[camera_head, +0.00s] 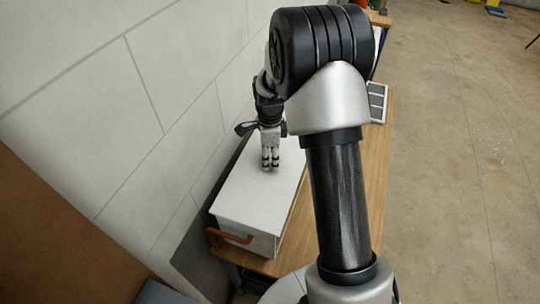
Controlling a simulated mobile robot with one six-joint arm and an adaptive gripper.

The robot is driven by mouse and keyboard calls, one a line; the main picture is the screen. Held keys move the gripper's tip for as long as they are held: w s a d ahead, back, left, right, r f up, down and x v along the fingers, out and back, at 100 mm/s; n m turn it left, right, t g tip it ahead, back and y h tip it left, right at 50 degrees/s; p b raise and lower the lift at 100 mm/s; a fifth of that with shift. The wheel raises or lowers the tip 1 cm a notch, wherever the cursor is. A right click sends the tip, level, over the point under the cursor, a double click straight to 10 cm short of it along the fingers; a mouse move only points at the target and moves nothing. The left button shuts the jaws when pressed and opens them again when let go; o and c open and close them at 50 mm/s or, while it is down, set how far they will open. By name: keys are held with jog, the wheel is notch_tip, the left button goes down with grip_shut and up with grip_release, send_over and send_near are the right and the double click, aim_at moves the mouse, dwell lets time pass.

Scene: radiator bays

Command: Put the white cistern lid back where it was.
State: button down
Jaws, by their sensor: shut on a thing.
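The white cistern lid (255,190) is the flat, pale top of a white box-shaped cistern (262,244) beside the wall. The lid lies level over the cistern; I cannot tell whether a thin gap separates them. My gripper (270,164) points down at the far half of the lid, with its fingers close together. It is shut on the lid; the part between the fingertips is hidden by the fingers. An orange-brown lever (232,237) shows at the cistern's near end. My arm covers part of the view to the right of the lid.
The cistern stands on a wooden bench (378,168) along a pale block wall (120,90). A grey slatted or panelled item (377,101) lies farther along the bench. A brown panel (50,240) is at lower left. Concrete floor (460,170) on the right is open.

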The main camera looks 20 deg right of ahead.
aim_at(270, 157)
jog(key=shift+f+b, duration=0.4)
jog(key=shift+f, duration=0.15)
jog(key=c, duration=0.9)
grip_release()
jog(key=shift+r, duration=0.1)
notch_tip(270, 157, up, 12)
jog(key=s+a+r+n+t+b, duration=0.1)
jog(key=s+a+r+n+b, duration=0.15)
jog(key=s+n, duration=0.3)
jog(key=s+a+r+n+t+b, duration=0.1)
jog(key=s+a+r+n+b, duration=0.1)
jog(key=s+a+n+b, duration=0.3)
jog(key=s+a+f+n+t+b, duration=0.1)
jog(key=s+f+n+b, duration=0.1)
jog(key=s+n, duration=0.2)
jog(key=s+f+n+b, duration=0.1)
jog(key=s+f+n, duration=0.1)
jog(key=s+n, duration=0.2)
jog(key=s+a+f+n+t+b, duration=0.1)
jog(key=s+n, duration=0.3)
jog(key=s, duration=0.4)
jog(key=shift+s+a+f+t+b, duration=0.25)
jog(key=shift+a+f+t+b, duration=0.1)
jog(key=shift+f+b, duration=0.4)
